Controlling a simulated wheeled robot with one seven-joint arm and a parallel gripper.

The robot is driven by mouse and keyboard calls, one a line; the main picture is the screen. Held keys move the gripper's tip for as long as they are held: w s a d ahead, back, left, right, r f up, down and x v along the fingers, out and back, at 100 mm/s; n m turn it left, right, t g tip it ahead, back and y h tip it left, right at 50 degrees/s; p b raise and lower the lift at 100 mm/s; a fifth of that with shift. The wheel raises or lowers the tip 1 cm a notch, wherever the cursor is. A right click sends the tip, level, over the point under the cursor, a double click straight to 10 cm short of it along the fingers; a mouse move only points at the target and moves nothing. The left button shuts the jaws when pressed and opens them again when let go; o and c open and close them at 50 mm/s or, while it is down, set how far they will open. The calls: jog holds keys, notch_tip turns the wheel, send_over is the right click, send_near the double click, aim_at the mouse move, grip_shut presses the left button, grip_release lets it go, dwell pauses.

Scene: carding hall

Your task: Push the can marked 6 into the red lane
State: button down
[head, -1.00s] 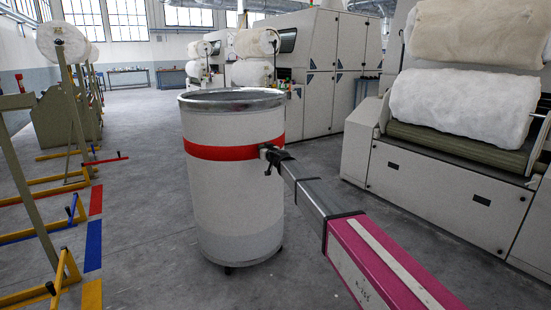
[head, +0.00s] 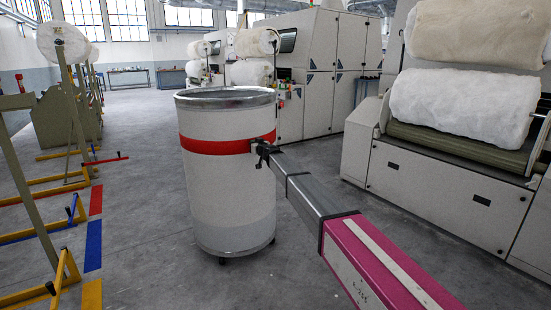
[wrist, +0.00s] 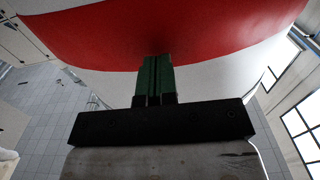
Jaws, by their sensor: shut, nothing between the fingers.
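A tall white can (head: 228,190) with a red band and a metal rim stands upright on casters in the middle of the head view. No number shows on the side I see. My gripper (head: 262,150) is shut and empty, at the can's right side just below the red band. In the wrist view the shut fingers (wrist: 154,75) point at the can's wall (wrist: 200,62) and appear to touch it. A red floor marking (head: 96,200) lies to the left of the can, with a blue marking (head: 93,246) and a yellow marking (head: 92,294) nearer.
Metal stands with coloured feet (head: 40,235) line the left side. A carding machine (head: 440,190) with white rolls stands at right, with more machines (head: 315,70) behind. Grey floor between the can and the markings is clear.

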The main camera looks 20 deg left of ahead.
jog(key=s, duration=1.5)
jog(key=shift+s, duration=0.35)
